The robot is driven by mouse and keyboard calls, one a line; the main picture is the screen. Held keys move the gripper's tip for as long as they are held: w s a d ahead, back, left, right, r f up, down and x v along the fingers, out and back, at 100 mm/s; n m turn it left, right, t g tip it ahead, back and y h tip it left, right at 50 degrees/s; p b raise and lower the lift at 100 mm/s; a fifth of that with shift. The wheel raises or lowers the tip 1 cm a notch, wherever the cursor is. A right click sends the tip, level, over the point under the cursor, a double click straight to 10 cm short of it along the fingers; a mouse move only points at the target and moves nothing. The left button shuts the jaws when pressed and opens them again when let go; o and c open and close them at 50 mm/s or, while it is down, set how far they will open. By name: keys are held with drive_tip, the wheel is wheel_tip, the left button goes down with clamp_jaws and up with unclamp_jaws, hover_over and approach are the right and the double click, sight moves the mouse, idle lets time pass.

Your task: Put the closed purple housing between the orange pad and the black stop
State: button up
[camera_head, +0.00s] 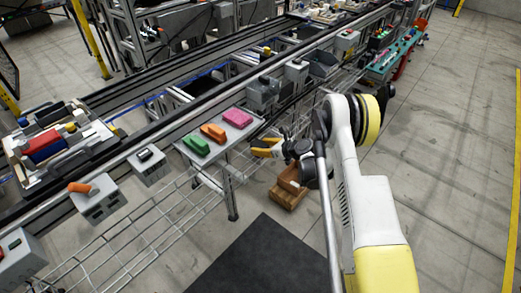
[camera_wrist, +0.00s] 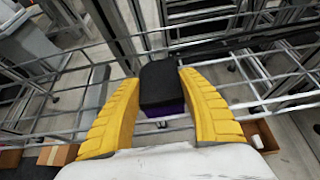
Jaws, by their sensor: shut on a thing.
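My gripper (camera_wrist: 160,82) has two yellow fingers, and in the wrist view they are shut on a block with a black top and a purple lower part, the purple housing (camera_wrist: 165,111). The housing is in the air. In the head view my gripper (camera_head: 262,148) is just right of a small table, and the housing cannot be made out there. A pallet (camera_head: 28,180) at the left bears a red block (camera_head: 46,149), a blue block (camera_head: 40,136) and dark parts. I cannot tell the orange pad or the black stop on it for sure.
The small table (camera_head: 222,151) bears green (camera_head: 196,145), orange (camera_head: 213,131) and pink (camera_head: 238,117) pieces. Grey boxes (camera_head: 98,207) line the conveyor rail, one with an orange top piece. A wire rack (camera_head: 140,232) runs below. Wooden boxes (camera_head: 288,190) stand on the floor.

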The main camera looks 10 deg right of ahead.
drive_tip(key=shift+r, duration=0.15)
drive_tip(key=o, duration=1.2)
